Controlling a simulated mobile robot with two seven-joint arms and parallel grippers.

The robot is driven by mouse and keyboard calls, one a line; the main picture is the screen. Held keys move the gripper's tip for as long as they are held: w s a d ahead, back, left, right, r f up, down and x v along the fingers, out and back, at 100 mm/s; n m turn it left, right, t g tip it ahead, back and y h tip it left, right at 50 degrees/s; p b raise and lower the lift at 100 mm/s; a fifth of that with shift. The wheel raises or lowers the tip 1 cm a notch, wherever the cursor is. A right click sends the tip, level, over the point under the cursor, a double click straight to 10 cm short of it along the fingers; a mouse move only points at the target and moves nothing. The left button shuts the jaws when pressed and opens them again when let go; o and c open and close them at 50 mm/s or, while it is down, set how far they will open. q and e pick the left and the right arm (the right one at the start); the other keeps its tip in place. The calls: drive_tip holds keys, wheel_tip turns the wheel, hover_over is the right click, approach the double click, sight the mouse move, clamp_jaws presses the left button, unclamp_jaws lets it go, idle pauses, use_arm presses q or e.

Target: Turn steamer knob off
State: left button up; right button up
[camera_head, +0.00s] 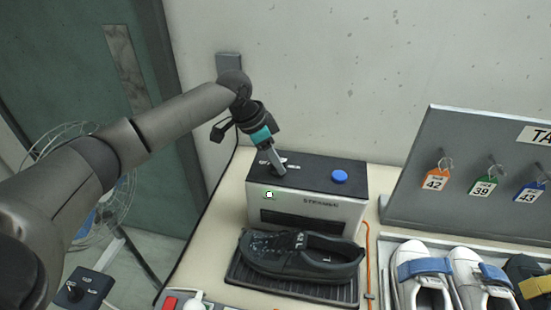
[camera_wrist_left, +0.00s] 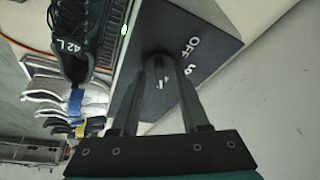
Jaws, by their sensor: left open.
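The steamer (camera_head: 305,208) is a light box with a black top, standing on the bench. Its front has a lit green light (camera_head: 268,195) and a dark slot. My left gripper (camera_head: 278,167) points down at the left part of the black top, beside white markings, and hides the knob in the head view. In the left wrist view the open fingers (camera_wrist_left: 160,68) stand on either side of the dark round knob (camera_wrist_left: 156,56). Whether they touch it I cannot tell. The word OFF and other white marks are printed beside the knob. My right gripper is not in view.
A blue button (camera_head: 339,176) is on the steamer's right top. A black shoe (camera_head: 300,258) rests on a dark grate in front. White shoes (camera_head: 420,275) sit in a tray at right, below a grey tag board (camera_head: 465,170). A wall stands close behind.

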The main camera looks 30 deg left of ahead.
use_arm(q)
clamp_jaws()
idle(0.3)
idle(0.3)
